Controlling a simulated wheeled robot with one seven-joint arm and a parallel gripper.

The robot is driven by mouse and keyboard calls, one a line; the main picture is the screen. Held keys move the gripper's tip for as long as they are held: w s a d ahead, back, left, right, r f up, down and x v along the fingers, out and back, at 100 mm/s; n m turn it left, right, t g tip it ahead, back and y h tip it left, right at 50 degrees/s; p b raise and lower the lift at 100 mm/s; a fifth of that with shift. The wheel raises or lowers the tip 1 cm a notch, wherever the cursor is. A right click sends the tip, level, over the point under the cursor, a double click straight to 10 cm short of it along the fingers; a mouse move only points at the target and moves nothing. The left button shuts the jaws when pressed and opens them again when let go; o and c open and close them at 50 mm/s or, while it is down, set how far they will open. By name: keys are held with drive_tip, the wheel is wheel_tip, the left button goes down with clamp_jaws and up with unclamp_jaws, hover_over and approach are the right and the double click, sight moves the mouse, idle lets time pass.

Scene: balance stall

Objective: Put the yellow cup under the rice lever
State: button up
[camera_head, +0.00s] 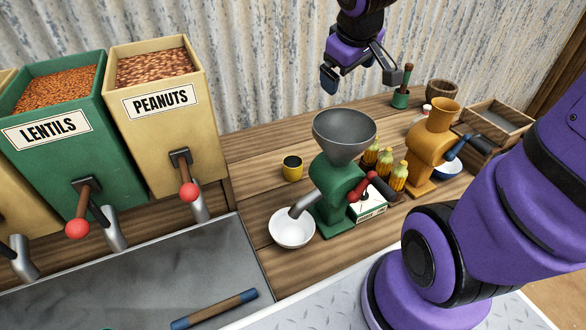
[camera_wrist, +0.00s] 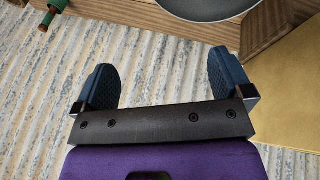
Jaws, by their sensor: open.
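The yellow cup (camera_head: 292,168) has a dark inside and stands upright on the wooden counter, left of the green grinder. My gripper (camera_head: 352,80) is open and empty, raised in front of the corrugated wall, above and to the right of the cup. Its two blue fingers also show apart in the wrist view (camera_wrist: 165,85), with nothing between them. Dispensers labelled LENTILS (camera_head: 48,130) and PEANUTS (camera_head: 160,102) have red-knobbed levers over metal spouts. Part of another bin (camera_head: 10,208) shows at the left edge. No rice label or rice lever is identifiable.
The green grinder (camera_head: 338,190) with a grey funnel stands over a white bowl (camera_head: 292,229). Corn cobs (camera_head: 385,165), an orange grinder (camera_head: 430,150) and a wooden crate (camera_head: 500,118) stand to the right. A blue-ended rod (camera_head: 214,309) lies on the metal tray (camera_head: 150,285).

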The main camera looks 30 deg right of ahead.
drive_tip(key=w+d+f+n, duration=0.2)
drive_tip(key=w+f, duration=0.3)
drive_tip(key=f, duration=0.1)
drive_tip(key=n+y, duration=0.3)
drive_tip(key=y, duration=0.1)
approach(295, 162)
drive_tip(key=s+d+r, duration=0.1)
drive_tip(key=d+r, duration=0.3)
drive_tip(key=d, duration=0.1)
drive_tip(key=shift+w+a+f+n+t+y, duration=0.25)
drive_tip(key=shift+w+a+f+y, duration=0.75)
drive_tip(key=shift+f, duration=1.3)
drive_tip(key=shift+w+a+f+n+t+y, duration=0.1)
drive_tip(key=shift+w+a+f+t+y, duration=0.25)
drive_tip(key=shift+w+a+f+y, duration=1.35)
drive_tip(key=shift+w+a+f+n+t+h, duration=0.2)
drive_tip(key=shift+a+f, duration=0.45)
drive_tip(key=shift+f, duration=2.3)
drive_tip(key=shift+s, duration=0.15)
drive_tip(key=c, duration=1.1)
